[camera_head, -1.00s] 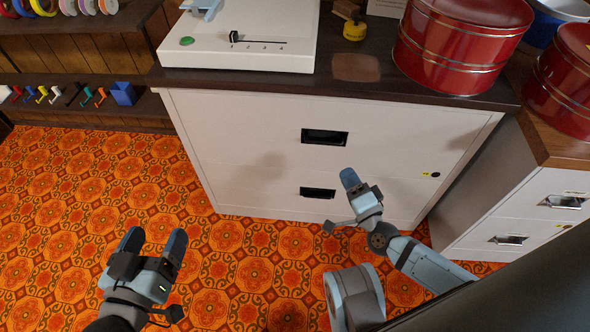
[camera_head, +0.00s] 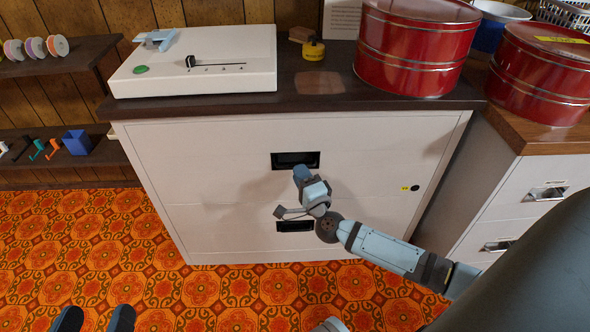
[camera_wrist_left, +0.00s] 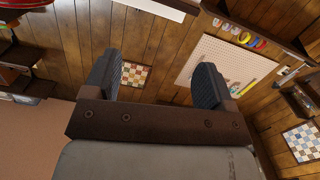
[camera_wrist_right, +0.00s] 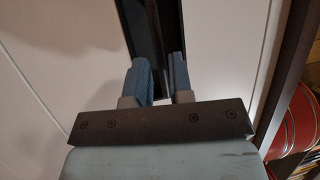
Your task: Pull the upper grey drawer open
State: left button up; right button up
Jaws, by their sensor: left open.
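The pale grey cabinet has an upper drawer (camera_head: 222,157) with a black recessed handle (camera_head: 296,161) and a lower drawer with a similar handle (camera_head: 294,226). The upper drawer looks closed. My right gripper (camera_head: 301,173) is just below and in front of the upper handle. In the right wrist view, its fingers (camera_wrist_right: 160,72) are a narrow gap apart, with their tips at the dark handle recess (camera_wrist_right: 150,25). I see nothing between them; contact is unclear. My left gripper (camera_head: 95,320) is open and empty at the bottom left; its fingers (camera_wrist_left: 154,72) are wide apart.
Another cabinet (camera_head: 525,200) with silver handles stands right. The orange patterned floor (camera_head: 90,240) is clear at front left.

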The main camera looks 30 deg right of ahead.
jog(key=shift+b+x, duration=0.3)
jog(key=shift+x, duration=1.45)
pick_arm(q)
jog(key=shift+w+a+r+m, duration=0.15)
jog(key=shift+w+m, duration=0.1)
jog(key=shift+m, duration=0.15)
pick_arm(e)
grip_shut()
jog(key=shift+s+a, duration=0.1)
